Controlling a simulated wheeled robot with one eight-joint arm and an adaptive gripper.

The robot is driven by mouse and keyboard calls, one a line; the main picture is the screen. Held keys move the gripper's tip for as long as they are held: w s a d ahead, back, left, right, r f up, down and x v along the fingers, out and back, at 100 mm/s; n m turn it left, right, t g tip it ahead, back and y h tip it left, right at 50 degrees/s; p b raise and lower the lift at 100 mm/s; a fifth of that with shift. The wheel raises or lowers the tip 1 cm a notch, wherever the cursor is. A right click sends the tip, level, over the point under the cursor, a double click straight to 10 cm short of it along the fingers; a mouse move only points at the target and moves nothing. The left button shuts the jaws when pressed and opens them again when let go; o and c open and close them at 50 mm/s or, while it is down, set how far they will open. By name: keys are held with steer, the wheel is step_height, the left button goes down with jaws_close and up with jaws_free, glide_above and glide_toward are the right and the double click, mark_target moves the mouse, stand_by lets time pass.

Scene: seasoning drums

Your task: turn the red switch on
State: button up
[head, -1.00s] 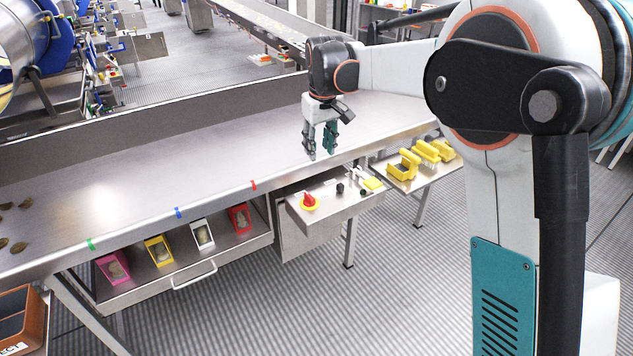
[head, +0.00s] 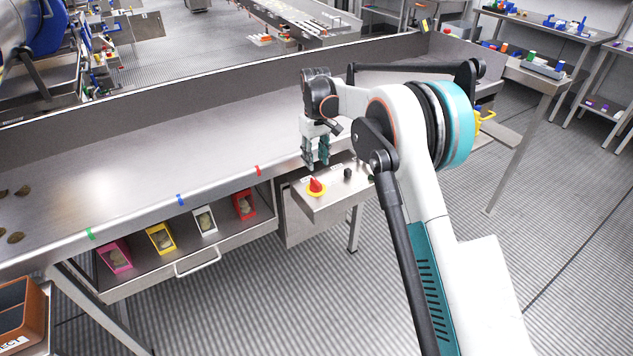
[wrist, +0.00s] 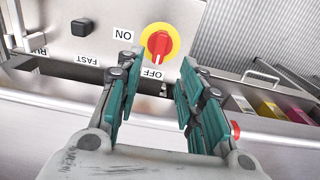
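The red switch (head: 316,186) is a red knob on a yellow disc, on the steel control box (head: 335,193) at the front edge of the long steel table. In the wrist view the red switch (wrist: 159,44) lies between and beyond my fingertips, with the labels ON and OFF beside it; its white mark points to the OFF side. My gripper (head: 316,164) hangs just behind the box in the head view, fingers downward. In the wrist view my gripper (wrist: 153,75) is open and empty, apart from the switch.
A black knob (head: 348,173) sits on the same box, and a black square knob shows in the wrist view (wrist: 82,27) near the label FAST. Coloured bins, including a red one (head: 243,205), stand on a shelf left of the box. The tabletop (head: 110,180) is mostly clear.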

mark_target(316, 181)
step_height(316, 181, down, 9)
steer(key=b, duration=0.2)
steer(key=shift+f+b, duration=0.15)
steer(key=shift+b, duration=0.15)
jaws_close()
